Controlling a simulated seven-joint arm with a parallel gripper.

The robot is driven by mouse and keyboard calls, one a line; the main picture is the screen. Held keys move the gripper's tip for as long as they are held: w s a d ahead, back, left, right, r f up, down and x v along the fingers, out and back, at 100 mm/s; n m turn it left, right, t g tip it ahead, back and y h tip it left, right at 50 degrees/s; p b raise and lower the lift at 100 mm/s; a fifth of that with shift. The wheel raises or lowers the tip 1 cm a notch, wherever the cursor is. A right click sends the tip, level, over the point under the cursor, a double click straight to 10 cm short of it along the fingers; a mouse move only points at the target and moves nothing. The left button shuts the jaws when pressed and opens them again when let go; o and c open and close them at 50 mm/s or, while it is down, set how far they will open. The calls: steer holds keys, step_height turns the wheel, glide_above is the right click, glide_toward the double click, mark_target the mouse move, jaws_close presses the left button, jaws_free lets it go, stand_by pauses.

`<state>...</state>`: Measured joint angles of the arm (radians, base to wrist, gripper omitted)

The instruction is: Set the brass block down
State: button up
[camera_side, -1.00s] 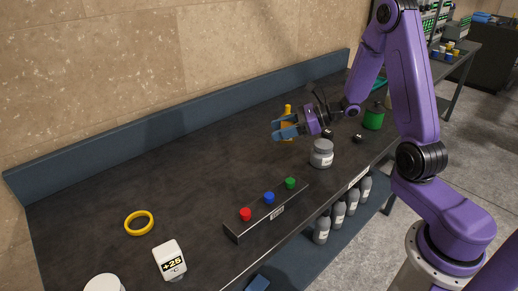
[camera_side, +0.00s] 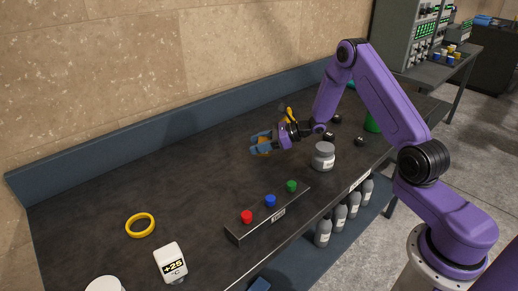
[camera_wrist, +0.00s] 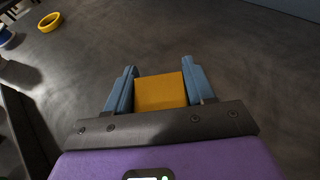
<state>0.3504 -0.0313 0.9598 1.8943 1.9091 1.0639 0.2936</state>
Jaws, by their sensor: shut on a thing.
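The brass block (camera_wrist: 160,92) is a yellow-orange block between the two blue fingers of my gripper (camera_wrist: 157,88) in the wrist view. My gripper is shut on it, with a finger along each side. In the side view my gripper (camera_side: 262,144) is over the middle of the bench, and a small part of the block (camera_side: 265,148) shows between the fingers. The fingers hide much of the block there. I cannot tell exactly how high its underside is above the bench top (camera_side: 190,165).
A yellow ring (camera_side: 140,225) and a display showing +25 (camera_side: 171,262) are at the left. A bar with red, blue and green buttons (camera_side: 268,213) lies along the front edge. A grey jar (camera_side: 323,156) stands right of my gripper. The bench left of my gripper is clear.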

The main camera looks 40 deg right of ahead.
steer(key=shift+f, duration=0.9)
steer(key=shift+f, duration=0.15)
steer(key=o, duration=1.4)
